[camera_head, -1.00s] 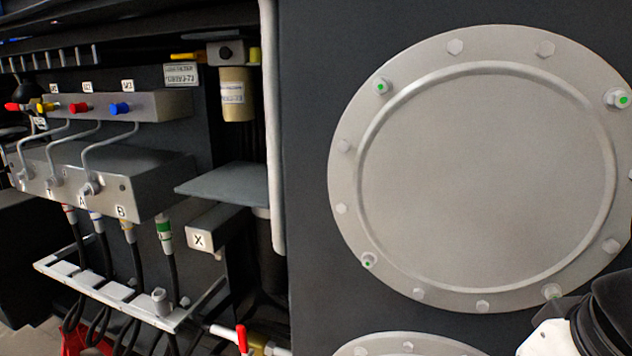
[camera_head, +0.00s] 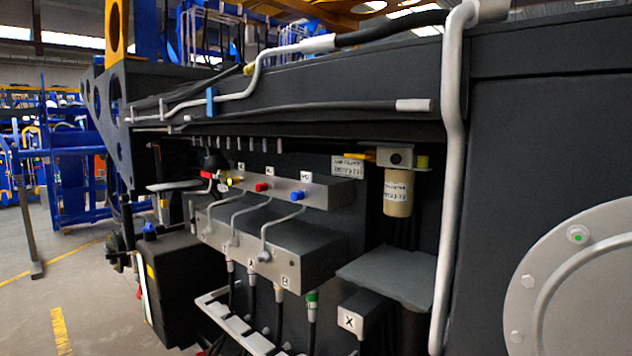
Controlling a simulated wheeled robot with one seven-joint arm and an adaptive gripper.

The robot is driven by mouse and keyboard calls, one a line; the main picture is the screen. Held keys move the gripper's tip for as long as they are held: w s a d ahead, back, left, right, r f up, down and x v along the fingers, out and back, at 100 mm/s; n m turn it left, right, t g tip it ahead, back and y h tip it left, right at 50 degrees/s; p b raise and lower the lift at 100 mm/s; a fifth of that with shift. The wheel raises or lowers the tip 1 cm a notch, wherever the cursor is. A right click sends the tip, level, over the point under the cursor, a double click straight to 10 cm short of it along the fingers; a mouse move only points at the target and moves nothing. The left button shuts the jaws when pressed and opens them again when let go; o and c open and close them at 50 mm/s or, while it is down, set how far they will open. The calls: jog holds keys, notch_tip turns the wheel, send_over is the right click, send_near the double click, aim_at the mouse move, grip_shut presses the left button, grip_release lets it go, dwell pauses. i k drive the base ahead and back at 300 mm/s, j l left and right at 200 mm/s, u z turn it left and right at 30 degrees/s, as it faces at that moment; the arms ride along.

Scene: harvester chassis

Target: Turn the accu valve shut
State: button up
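Several small valve knobs sit on a grey upper manifold (camera_head: 322,192) left of centre. They include a red knob (camera_head: 262,187), a blue knob (camera_head: 298,196), and yellow (camera_head: 231,181) and red (camera_head: 207,174) ones at the left end. A yellow lever (camera_head: 358,155) shows above a white label plate (camera_head: 347,167), beside a pale canister (camera_head: 397,193). The labels are too small to read, so I cannot tell which one is the accu valve. My gripper is not in view.
A grey block (camera_head: 275,245) with bent pipes is under the manifold, above a hose rack (camera_head: 235,326). A flat shelf (camera_head: 388,277), a vertical white pipe (camera_head: 452,190) and a round bolted cover (camera_head: 590,300) lie to the right. Open floor (camera_head: 95,285) shows at left.

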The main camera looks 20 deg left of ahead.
aim_at(204, 174)
jog(key=i+j+u, duration=0.2)
jog(key=j+u, duration=0.15)
jog(key=i+j+u, duration=0.25)
jog(key=u, duration=0.15)
jog(key=i+j+u, duration=0.2)
jog(key=u, duration=0.15)
jog(key=i+j+z, duration=0.1)
jog(key=z, duration=0.3)
jog(key=i+j+z, duration=0.15)
jog(key=z, duration=0.3)
jog(key=i+j+z, duration=0.1)
jog(key=z, duration=0.3)
jog(key=j, duration=0.1)
